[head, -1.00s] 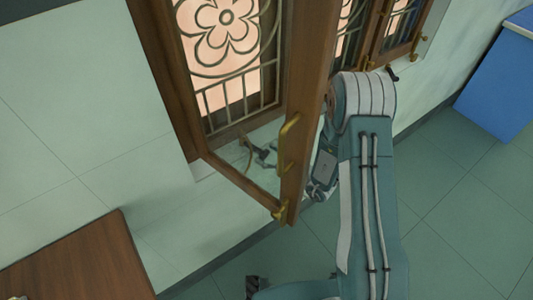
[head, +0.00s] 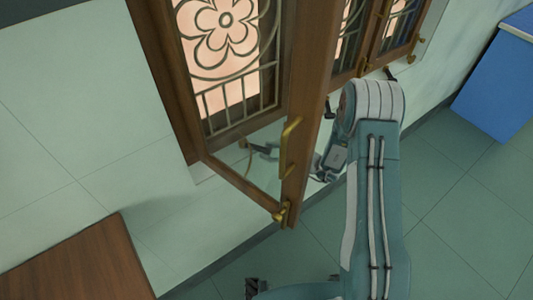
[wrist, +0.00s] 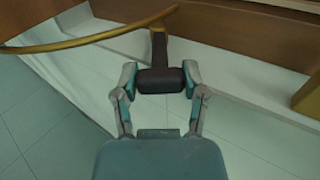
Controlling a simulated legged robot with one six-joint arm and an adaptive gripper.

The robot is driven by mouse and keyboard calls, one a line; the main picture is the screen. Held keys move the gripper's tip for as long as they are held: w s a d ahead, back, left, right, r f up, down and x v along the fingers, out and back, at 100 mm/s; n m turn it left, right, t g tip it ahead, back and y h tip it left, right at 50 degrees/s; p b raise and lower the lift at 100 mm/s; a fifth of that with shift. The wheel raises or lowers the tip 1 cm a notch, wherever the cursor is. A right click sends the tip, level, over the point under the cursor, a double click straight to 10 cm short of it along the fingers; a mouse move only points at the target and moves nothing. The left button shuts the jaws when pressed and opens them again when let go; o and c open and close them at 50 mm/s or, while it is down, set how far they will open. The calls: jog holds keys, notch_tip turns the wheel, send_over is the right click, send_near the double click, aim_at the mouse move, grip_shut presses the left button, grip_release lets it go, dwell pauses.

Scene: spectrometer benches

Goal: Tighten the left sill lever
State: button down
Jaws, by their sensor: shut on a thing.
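The left sill lever (wrist: 159,80) shows in the wrist view as a dark thick grip on a brown stem, by the pale sill below the window frame. My gripper (wrist: 160,78) has one finger on each side of the dark grip and is shut on it. In the head view my gripper (head: 262,150) shows small through the glass of the open window sash, by the sill. The lever's dark end is hard to make out there, and how tight it sits cannot be told.
The open wooden sash (head: 312,110), with a brass handle (head: 288,148), stands between the head camera and my gripper. A curved brass rod (wrist: 90,40) passes close by the lever. A brown table (head: 75,265) is at lower left and a blue cabinet (head: 497,85) at right.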

jog(key=shift+w+g, duration=0.2)
jog(key=shift+g, duration=0.1)
jog(key=shift+c, duration=0.6)
grip_release()
jog(key=v, duration=1.2)
jog(key=shift+f, duration=0.2)
